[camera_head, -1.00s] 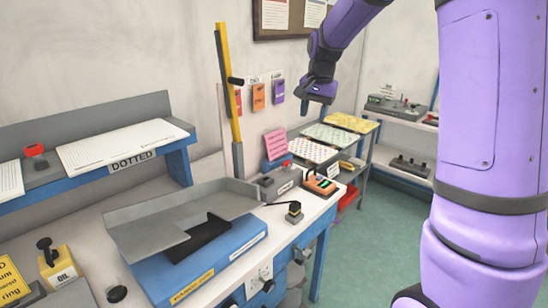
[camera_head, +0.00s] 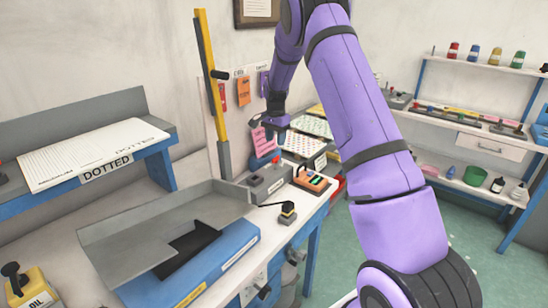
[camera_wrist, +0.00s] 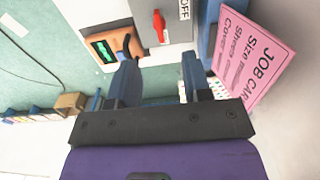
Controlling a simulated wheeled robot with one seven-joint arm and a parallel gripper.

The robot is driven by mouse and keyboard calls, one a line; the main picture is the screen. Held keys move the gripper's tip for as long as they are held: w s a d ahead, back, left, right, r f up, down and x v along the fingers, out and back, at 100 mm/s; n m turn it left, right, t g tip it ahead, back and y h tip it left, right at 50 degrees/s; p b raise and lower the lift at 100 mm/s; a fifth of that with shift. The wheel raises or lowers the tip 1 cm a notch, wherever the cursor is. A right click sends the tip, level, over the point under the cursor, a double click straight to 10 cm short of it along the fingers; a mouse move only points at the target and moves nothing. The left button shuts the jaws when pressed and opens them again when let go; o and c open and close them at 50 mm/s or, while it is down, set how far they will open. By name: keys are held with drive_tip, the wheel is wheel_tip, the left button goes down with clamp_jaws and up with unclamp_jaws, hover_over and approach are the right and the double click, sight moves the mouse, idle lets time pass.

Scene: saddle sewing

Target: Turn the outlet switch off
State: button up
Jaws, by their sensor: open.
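A grey switch box (camera_head: 268,182) sits on the bench's far end. In the wrist view this box (camera_wrist: 172,12) shows a red lever (camera_wrist: 160,26) and a label reading OFF at its right; I cannot tell the lever's setting. A white outlet plate (camera_head: 252,290) is on the bench front, partly cut off and small. My gripper (camera_head: 266,163) hangs fingers-down above and behind the grey box, near the pink card. In the wrist view its two fingers (camera_wrist: 162,75) are apart with nothing between them, pointing toward the box.
A pink job card (camera_wrist: 258,60) stands close to the right finger. An orange device with a green screen (camera_wrist: 106,48) is beside the box. A yellow post (camera_head: 212,90), a grey tray (camera_head: 160,225) and a small black-topped block (camera_head: 287,212) are nearby.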

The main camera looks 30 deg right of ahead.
sight(276, 163)
wheel_tip(276, 163, down, 8)
drive_tip(key=shift+f, duration=0.2)
drive_tip(key=shift+c, duration=0.3)
clamp_jaws()
